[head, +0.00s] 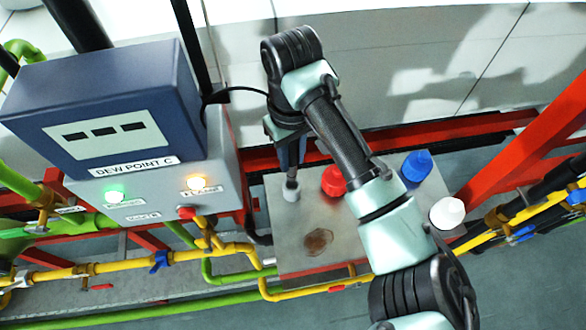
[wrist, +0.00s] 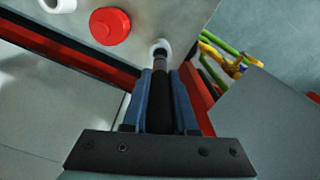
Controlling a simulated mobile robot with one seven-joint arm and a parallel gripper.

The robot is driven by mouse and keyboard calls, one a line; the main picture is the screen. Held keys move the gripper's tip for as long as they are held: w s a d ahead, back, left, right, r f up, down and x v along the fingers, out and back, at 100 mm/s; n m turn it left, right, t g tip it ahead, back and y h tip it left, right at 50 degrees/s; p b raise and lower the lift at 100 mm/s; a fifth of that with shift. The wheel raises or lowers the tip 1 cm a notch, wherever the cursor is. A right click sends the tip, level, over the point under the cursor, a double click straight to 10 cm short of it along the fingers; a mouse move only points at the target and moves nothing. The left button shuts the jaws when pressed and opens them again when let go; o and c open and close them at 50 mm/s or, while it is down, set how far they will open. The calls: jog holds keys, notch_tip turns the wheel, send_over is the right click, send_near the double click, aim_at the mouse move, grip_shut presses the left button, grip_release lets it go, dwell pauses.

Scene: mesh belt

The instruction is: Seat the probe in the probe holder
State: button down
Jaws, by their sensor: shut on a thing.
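The probe (wrist: 160,95) is a dark rod with a grey-brown lower part, gripped between the blue fingers of my gripper (wrist: 160,85). In the head view my gripper (head: 291,160) points down over the left back of a metal plate. The probe holder (head: 290,192) is a small light-grey cup on that plate, directly below the fingers. In the wrist view the probe's end meets the pale ring of the holder (wrist: 161,46). The end is inside or right over the ring; I cannot tell how deep it sits. The fingers are apart from the holder.
A red cap (head: 333,181) stands close right of the holder. A blue cap (head: 416,167) and a white cap (head: 447,212) are farther right. The metal plate (head: 290,255) has a brown stain (head: 318,241). The dew point box (head: 110,100), with a black cable, and yellow pipes stand left.

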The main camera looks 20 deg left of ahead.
aim_at(292, 175)
jog(key=shift+s+d+f, duration=0.1)
jog(key=shift+s+f, duration=0.1)
jog(key=shift+f, duration=0.85)
jog(key=shift+w+f+p, duration=0.1)
jog(key=shift+f+p, duration=0.45)
jog(key=shift+f, duration=1.5)
jog(key=shift+f, duration=0.1)
jog(key=c, duration=0.7)
grip_release()
notch_tip(292, 175, up, 12)
jog(key=b, duration=0.2)
jog(key=shift+b, duration=0.35)
